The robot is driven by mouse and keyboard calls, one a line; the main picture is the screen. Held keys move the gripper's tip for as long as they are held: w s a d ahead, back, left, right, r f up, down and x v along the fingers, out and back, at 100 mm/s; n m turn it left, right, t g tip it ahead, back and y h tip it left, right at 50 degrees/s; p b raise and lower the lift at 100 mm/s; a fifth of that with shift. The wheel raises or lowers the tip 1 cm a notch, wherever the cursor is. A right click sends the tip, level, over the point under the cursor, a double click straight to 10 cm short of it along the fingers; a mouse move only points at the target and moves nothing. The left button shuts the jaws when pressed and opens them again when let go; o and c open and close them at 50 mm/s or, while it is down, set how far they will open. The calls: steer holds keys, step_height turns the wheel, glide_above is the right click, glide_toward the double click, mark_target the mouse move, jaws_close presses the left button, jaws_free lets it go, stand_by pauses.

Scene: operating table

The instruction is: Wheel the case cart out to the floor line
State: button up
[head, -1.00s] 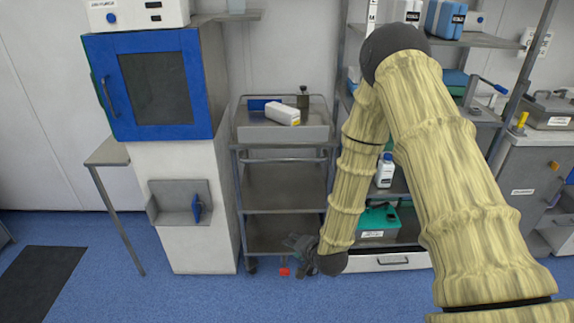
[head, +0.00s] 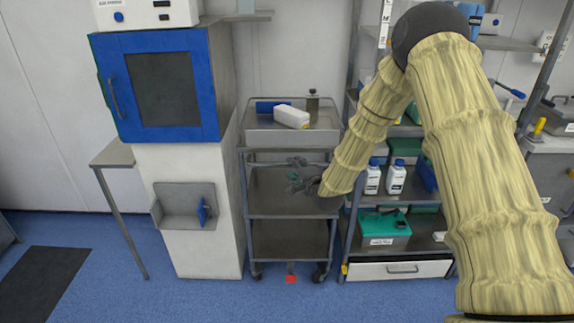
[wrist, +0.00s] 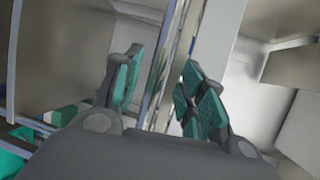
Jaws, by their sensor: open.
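The case cart (head: 288,229) is a grey metal trolley with a top tray and two shelves. It stands between the white cabinet and the shelving rack. A horizontal bar (head: 262,151) crosses its front below the tray. A red pedal (head: 290,279) shows low at its front; I cannot tell its setting. My gripper (head: 298,176) is open and empty in front of the upper shelf, a little below the bar. In the wrist view a shiny metal strip (wrist: 168,65) runs between the open teal-padded fingers of my gripper (wrist: 163,90). No floor line shows.
The tray carries a white box (head: 292,117), a blue item and a dark bottle (head: 312,100). The cabinet (head: 193,235) stands close on the left, the rack (head: 400,240) close on the right. A dark mat (head: 40,286) lies at far left. Blue floor in front is clear.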

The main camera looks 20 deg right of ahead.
mark_target(292, 166)
steer(key=shift+x, duration=2.25)
steer(key=shift+c, duration=0.5)
